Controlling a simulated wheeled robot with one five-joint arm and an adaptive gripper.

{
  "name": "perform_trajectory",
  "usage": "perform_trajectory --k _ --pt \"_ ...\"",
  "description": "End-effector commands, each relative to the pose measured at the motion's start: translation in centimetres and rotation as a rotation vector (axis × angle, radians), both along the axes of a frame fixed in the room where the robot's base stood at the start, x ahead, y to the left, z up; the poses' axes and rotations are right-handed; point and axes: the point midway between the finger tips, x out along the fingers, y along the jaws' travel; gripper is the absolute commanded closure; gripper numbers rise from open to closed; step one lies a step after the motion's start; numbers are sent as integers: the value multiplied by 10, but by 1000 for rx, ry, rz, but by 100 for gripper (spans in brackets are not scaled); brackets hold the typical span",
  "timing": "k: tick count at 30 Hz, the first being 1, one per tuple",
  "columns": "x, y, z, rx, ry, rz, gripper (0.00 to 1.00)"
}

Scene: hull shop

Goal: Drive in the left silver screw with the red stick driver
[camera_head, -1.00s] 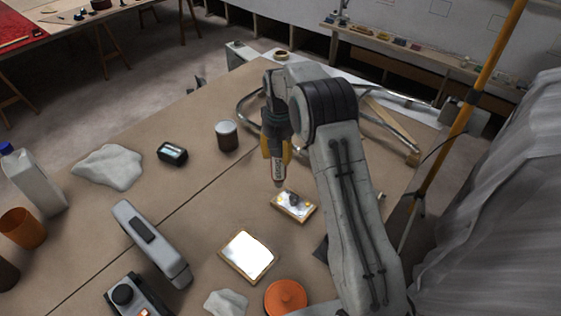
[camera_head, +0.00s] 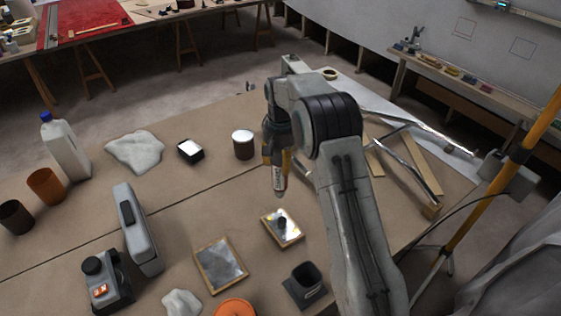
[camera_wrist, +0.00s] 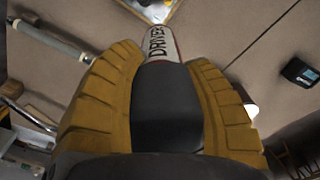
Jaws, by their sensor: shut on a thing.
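My gripper (camera_head: 277,158) is shut on the driver (camera_head: 279,183), which hangs nearly upright, tip down, above the table. In the wrist view the driver (camera_wrist: 160,48) shows a pale, red-edged body lettered DRIVER and a dark grip between yellow fingers (camera_wrist: 165,95). A small wood-framed board (camera_head: 267,219) with a bright face, a dark knob and yellow spots lies below the driver tip in the head view. Its edge also shows at the top of the wrist view (camera_wrist: 150,9). The silver screws are too small to make out. The driver's tip appears apart from the board.
A larger framed plate (camera_head: 220,265) lies nearer, left of the board. A dark square cup (camera_head: 305,285) and an orange round lid (camera_head: 235,308) are close by. A round tin (camera_head: 243,145) and a small black device (camera_head: 190,151) stand behind left. Metal tubes (camera_head: 395,150) lie right.

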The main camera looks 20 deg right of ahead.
Motion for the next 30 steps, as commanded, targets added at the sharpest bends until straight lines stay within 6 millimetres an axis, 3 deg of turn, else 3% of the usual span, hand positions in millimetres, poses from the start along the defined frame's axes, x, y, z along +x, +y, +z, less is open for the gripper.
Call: perform_trajectory --k 16,30 --pt "-3 0 -5 3 11 -115 85" --pt "-3 0 -38 4 12 -114 85"
